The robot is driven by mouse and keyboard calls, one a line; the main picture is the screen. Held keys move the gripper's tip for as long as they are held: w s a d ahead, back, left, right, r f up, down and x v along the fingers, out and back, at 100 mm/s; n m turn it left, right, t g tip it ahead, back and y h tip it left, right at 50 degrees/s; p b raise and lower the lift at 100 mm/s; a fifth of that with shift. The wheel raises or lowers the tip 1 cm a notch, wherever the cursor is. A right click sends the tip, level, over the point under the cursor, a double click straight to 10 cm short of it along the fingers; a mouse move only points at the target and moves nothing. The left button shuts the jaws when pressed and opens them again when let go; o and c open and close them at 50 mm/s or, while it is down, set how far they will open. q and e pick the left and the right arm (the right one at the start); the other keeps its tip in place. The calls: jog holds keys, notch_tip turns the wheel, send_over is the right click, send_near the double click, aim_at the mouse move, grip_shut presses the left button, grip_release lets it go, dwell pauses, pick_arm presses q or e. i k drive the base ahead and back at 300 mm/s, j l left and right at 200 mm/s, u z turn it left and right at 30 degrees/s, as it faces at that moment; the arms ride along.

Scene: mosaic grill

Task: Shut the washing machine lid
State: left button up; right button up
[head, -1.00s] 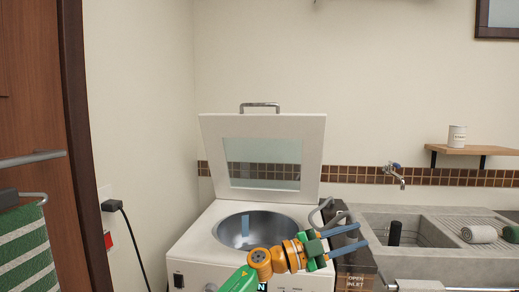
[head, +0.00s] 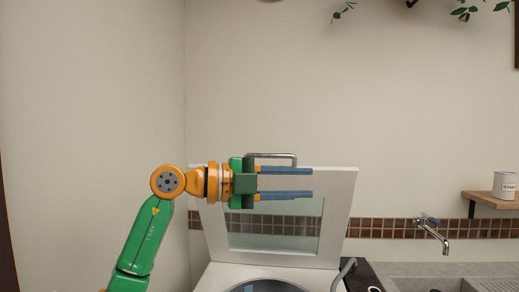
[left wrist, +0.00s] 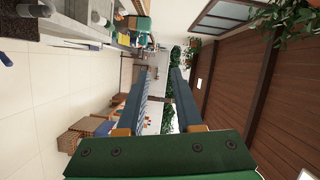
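The washing machine lid (head: 338,214) stands raised, tilted back toward the wall, with a metal handle (head: 294,158) on its top edge and a window in its middle. The white washing machine (head: 222,276) is below it, with only its top and part of the round drum opening (head: 266,287) in view. My left gripper (head: 312,183) is in front of the upper part of the lid, fingers pointing right, open and empty. Its parted fingers also show in the left wrist view (left wrist: 155,80). I cannot tell whether it touches the lid. My right gripper is not in view.
A tap (head: 434,232) and a concrete sink (head: 430,272) are to the right of the machine. A wooden shelf (head: 484,200) with a white mug (head: 505,185) is on the wall. Leaves hang at the top right. The wall space left of the lid is clear.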

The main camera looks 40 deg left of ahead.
aim_at(336, 185)
jog(key=i+j, duration=0.15)
jog(key=j, duration=0.2)
jog(key=i+j, duration=0.15)
jog(key=j, duration=0.2)
jog(key=i+j, duration=0.1)
jog(key=j, duration=0.3)
jog(key=i+j, duration=0.15)
jog(key=j, duration=0.2)
